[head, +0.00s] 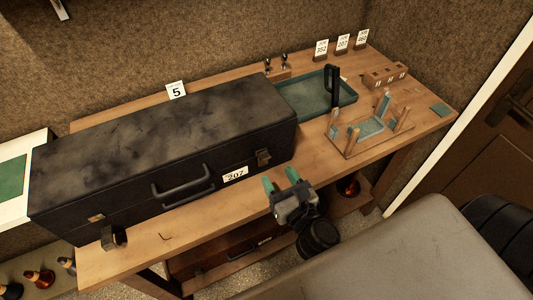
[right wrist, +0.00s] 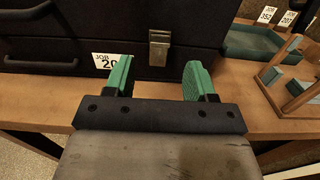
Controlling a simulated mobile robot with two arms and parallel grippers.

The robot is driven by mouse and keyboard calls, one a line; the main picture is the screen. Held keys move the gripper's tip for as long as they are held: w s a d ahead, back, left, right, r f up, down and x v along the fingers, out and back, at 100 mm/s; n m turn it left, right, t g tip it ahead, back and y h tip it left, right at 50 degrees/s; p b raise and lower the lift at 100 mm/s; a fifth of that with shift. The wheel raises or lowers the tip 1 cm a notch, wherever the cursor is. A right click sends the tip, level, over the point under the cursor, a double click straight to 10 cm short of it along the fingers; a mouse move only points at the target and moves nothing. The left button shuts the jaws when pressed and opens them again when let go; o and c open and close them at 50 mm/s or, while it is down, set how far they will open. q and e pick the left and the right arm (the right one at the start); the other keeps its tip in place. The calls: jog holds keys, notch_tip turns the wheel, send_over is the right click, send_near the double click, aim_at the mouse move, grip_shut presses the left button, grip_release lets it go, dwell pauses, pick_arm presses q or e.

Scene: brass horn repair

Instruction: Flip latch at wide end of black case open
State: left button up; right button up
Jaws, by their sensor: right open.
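The black case (head: 180,140) lies closed along the bench, with a dark handle (head: 183,188) and a "207" job tag (head: 235,174) on its front. A brass latch (head: 263,157) is on the front near its right end; it looks shut, flat against the case, in the right wrist view (right wrist: 159,47). Another brass fitting (head: 97,217) is near the left end.
The wooden bench (head: 190,222) has a bare strip before the case. A small dark block (head: 113,238) sits at the front left. A green tray (head: 317,94) and a wooden rack (head: 370,133) stand right of the case. A grey surface (head: 420,255) fills the lower right.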

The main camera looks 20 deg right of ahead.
aim_at(266, 159)
jog(key=w+p, duration=0.1)
jog(key=w, duration=0.4)
jog(key=shift+w+a, duration=0.1)
jog(key=shift+w, duration=0.3)
jog(key=shift+w+p, duration=0.3)
jog(key=shift+w, duration=0.15)
